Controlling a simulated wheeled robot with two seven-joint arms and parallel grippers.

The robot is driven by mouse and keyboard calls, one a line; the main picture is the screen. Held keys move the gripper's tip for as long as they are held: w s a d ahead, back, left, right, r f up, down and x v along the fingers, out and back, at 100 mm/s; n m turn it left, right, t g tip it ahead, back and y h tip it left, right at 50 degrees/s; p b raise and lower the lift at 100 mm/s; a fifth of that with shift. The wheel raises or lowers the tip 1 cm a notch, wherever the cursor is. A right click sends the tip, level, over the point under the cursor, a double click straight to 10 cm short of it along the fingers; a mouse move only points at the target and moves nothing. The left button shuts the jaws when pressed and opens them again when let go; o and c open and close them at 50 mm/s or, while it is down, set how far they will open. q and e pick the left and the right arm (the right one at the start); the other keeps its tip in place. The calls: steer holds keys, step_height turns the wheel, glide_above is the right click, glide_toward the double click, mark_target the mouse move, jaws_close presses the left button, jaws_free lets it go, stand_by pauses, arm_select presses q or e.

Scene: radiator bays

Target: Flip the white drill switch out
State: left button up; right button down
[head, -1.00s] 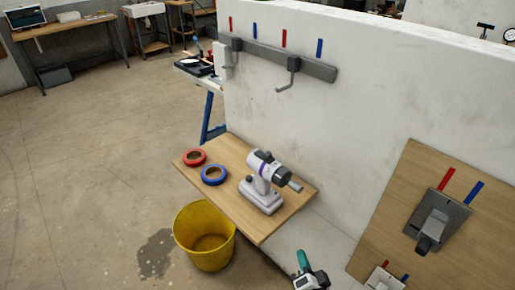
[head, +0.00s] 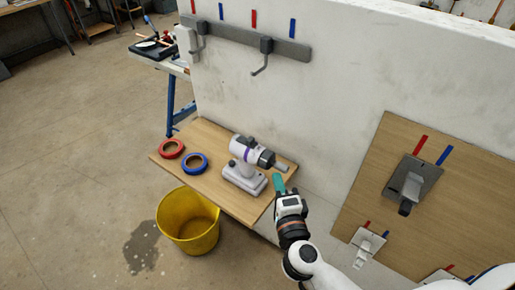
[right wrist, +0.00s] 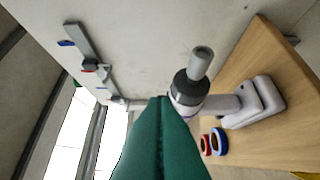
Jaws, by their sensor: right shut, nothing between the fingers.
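The white drill (head: 243,180) with a purple band and dark chuck stands upright on the wooden shelf (head: 232,208), its nose toward the right. A dark part sits on its top and a small dark knob at its base; which one is the switch I cannot tell. My right gripper (head: 279,184), with teal fingers, is shut and empty just in front of the drill's nose, apparently apart from it. In the right wrist view the shut fingertips (right wrist: 160,100) are beside the drill's chuck (right wrist: 190,88), which partly hides the body. My left gripper is not in view.
A red tape roll (head: 172,149) and a blue tape roll (head: 195,163) lie on the shelf. A yellow bucket (head: 188,222) stands below on the floor. A white wall (head: 330,100) rises behind. A wooden panel with switches (head: 375,190) stands at the right.

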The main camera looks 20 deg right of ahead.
mark_target(248, 142)
steer(key=w, duration=0.4)
steer(key=w+p, duration=0.1)
steer(key=w, duration=0.6)
steer(key=shift+w+a+p, duration=0.3)
steer(key=shift+w+a, duration=0.05)
steer(key=shift+a, duration=0.05)
steer(key=shift+w+a, duration=0.3)
steer(key=shift+a, duration=0.05)
steer(key=shift+w+a+r+p, duration=0.1)
steer(key=shift+w+a+p, duration=0.2)
steer(key=shift+w+a, duration=0.8)
steer(key=shift+w, duration=0.25)
steer(key=shift+s+d, duration=0.1)
steer(key=shift+s, duration=0.05)
